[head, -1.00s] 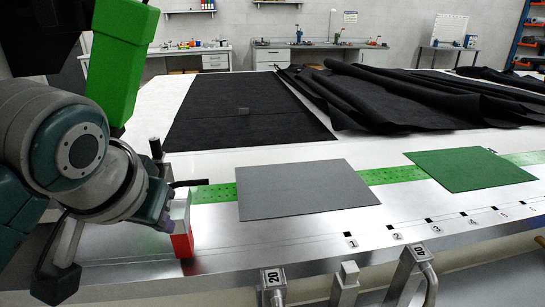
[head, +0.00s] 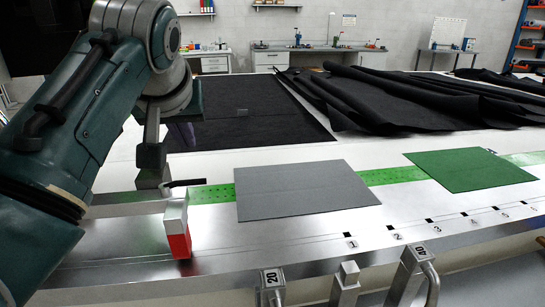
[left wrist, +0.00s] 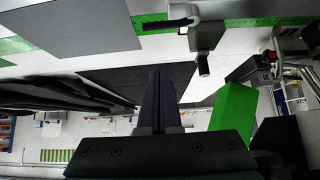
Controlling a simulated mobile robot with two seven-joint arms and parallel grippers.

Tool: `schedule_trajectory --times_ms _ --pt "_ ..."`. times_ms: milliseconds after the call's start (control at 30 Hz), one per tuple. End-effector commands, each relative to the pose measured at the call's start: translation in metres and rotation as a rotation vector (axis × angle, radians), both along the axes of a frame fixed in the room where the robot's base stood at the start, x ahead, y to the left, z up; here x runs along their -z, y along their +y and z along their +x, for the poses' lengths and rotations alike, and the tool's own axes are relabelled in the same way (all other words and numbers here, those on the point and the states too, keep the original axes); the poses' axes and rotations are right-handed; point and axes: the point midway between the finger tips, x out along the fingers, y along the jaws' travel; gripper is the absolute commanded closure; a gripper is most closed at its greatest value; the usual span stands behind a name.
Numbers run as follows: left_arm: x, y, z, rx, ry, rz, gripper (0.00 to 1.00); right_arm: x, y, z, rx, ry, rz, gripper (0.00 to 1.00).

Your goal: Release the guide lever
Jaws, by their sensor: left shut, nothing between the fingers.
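The guide lever (head: 186,183), a short black handle, juts sideways from a metal block (head: 152,179) at the left of the table, just behind a red and white block (head: 179,240). In the left wrist view the lever (left wrist: 168,23) lies across the top beside its metal block (left wrist: 205,36). My left gripper (head: 181,136) is behind and above the lever, partly covered by my own wrist. Its dark fingers (left wrist: 160,92) are together, empty, and look apart from the lever. My right gripper does not show.
A grey sheet (head: 300,190) and a green sheet (head: 470,169) lie right of the lever on the white table. Black fabric (head: 255,110) lies behind. Metal clamps (head: 272,283) line the front edge. A green upright part (left wrist: 232,120) stands near the gripper in the wrist view.

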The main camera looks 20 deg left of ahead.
Motion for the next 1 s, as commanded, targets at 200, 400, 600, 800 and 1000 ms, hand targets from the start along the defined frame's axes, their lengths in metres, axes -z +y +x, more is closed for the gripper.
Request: schedule_trajectory --times_ms 200,400,600,800,1000 --pt "0.028 0.013 0.020 -0.001 0.005 0.000 1.00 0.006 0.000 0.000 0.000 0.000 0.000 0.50" --pt "0.051 0.024 0.038 -0.001 0.004 0.000 1.00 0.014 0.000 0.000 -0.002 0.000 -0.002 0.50" --pt "0.068 0.033 0.052 -0.001 0.002 -0.001 1.00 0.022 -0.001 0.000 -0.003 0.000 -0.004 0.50" --pt "0.069 0.022 0.035 0.001 0.002 -0.002 1.00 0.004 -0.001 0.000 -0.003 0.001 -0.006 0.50" --pt "0.074 0.014 0.022 0.000 0.002 -0.001 1.00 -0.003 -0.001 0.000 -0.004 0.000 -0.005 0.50"
